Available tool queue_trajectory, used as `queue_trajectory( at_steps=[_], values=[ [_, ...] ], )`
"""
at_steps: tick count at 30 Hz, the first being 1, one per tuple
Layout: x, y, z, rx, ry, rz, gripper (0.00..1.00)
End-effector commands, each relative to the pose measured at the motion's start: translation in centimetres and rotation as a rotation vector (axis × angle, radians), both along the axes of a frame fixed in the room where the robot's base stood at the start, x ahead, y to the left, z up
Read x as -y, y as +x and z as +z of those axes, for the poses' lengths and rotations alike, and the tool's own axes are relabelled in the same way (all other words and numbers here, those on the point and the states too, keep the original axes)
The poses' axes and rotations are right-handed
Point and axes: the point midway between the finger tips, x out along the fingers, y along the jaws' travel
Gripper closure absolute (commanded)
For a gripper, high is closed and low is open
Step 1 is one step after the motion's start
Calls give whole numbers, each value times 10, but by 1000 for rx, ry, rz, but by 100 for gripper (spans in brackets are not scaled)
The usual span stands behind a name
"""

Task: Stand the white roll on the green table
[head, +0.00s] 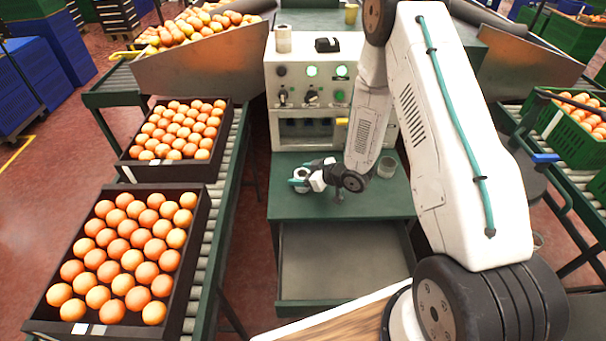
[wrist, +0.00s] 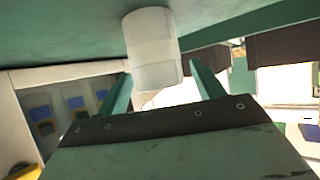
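The white roll (wrist: 152,48) is in the upper middle of the wrist view, its far end against the green table (wrist: 60,35), apparently upright. It is small in the head view (head: 300,173), on the left part of the green table (head: 345,205) beside my gripper (head: 297,182). In the wrist view my gripper (wrist: 160,75) has its two teal fingers spread, one on each side of the roll's near end. A narrow gap shows between the right finger and the roll. Whether the left finger touches it I cannot tell.
A clear cup (head: 387,167) stands on the table's right side. A control machine (head: 315,90) stands at the back, with a white cylinder (head: 283,40) on top. An open drawer (head: 345,262) is below the table.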

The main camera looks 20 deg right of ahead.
Motion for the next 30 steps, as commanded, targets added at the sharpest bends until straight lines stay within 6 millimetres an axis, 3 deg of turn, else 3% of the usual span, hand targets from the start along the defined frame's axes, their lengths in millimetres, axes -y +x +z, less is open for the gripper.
queue_trajectory(
  at_steps=[5,21,30],
  values=[
    [5,-5,6,0,0,-2,32],
    [60,-74,55,1,0,-3,32],
    [68,-80,64,-3,-21,-6,32]
  ],
)
